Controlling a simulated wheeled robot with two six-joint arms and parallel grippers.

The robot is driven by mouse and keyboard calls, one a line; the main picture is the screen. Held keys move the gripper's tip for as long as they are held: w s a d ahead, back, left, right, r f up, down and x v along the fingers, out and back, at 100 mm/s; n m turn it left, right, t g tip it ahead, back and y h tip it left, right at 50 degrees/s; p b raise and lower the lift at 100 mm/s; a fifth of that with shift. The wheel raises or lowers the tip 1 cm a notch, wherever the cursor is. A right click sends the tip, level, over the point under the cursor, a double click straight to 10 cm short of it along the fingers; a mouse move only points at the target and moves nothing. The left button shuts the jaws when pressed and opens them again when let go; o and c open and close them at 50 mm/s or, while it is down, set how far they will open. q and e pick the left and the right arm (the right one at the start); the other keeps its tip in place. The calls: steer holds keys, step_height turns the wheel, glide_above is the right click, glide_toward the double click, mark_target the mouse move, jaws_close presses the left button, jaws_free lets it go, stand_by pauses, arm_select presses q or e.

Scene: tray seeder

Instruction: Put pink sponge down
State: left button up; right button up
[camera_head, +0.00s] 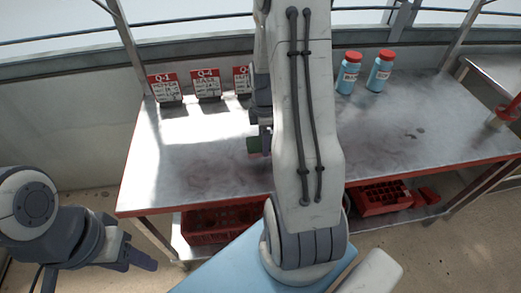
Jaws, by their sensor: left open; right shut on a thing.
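My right gripper (264,138) is over the metal table (190,150), mostly hidden behind my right arm. It is shut on a small block, the pink sponge (254,146), which shows a dark green face with a little pinkish colour at its edge. The sponge is at or just above the tabletop; I cannot tell if it touches. My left gripper (140,262) is open and empty at the lower left, off the table's front edge.
Three red-and-white label cards (206,84) stand at the table's back left. Two blue bottles with red caps (380,72) stand at the back right. Red crates (383,197) sit on the lower shelf. The table's left part and right middle are clear.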

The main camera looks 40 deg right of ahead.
mark_target(261, 150)
steer(key=shift+w+a+f, duration=0.2)
steer(key=shift+a+f, duration=0.3)
steer(key=shift+f, duration=0.05)
step_height(261, 150, down, 4)
steer(key=shift+r, duration=0.2)
steer(key=shift+f, duration=0.2)
steer(key=o, duration=1.3)
steer(key=shift+r, duration=0.1)
steer(key=shift+d+r, duration=0.1)
